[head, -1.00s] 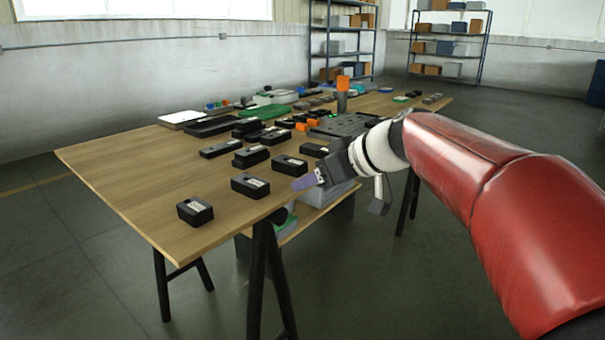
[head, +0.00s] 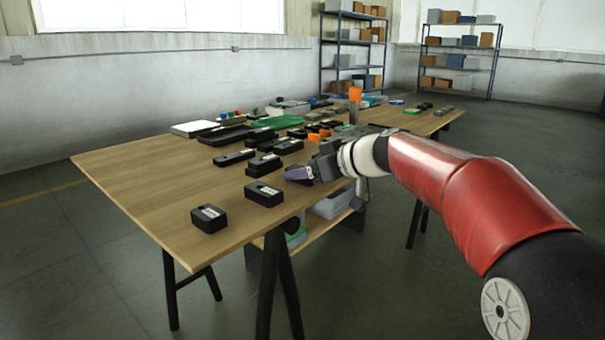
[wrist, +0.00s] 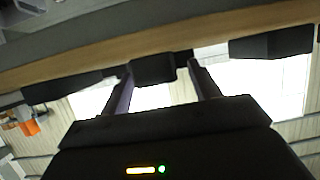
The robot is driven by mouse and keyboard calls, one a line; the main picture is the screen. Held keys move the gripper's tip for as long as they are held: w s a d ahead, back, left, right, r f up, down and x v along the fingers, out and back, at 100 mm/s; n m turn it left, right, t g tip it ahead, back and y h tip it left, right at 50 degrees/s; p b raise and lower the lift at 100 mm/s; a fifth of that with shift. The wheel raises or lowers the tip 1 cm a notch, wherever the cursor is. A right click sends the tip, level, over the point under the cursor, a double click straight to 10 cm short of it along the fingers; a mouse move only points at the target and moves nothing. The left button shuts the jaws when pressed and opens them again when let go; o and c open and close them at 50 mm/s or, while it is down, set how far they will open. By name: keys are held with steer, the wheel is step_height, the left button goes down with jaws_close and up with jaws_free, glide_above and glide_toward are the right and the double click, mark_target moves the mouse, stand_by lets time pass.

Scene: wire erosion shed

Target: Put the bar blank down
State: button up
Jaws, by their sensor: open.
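My gripper (head: 298,174) is at the table's near long edge, just right of a black box with a pale label (head: 264,194). In the wrist view my gripper (wrist: 160,69) shows two purple fingers spread apart, with nothing visibly held between them. A dark block (wrist: 153,69) appears beyond the fingertips, between them in the picture; I cannot tell whether they touch it. I cannot tell which thing is the bar blank.
The wooden table (head: 135,175) carries several black boxes, a green tray (head: 277,122) and an orange-topped grey post (head: 354,103). Its left end is bare. Another black box (head: 209,218) sits near the front edge. Shelves (head: 353,55) stand behind.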

steer(key=shift+w+a+f, duration=0.3)
steer(key=shift+w+a, duration=0.1)
steer(key=shift+a, duration=0.05)
jaws_close()
steer(key=shift+r, duration=0.1)
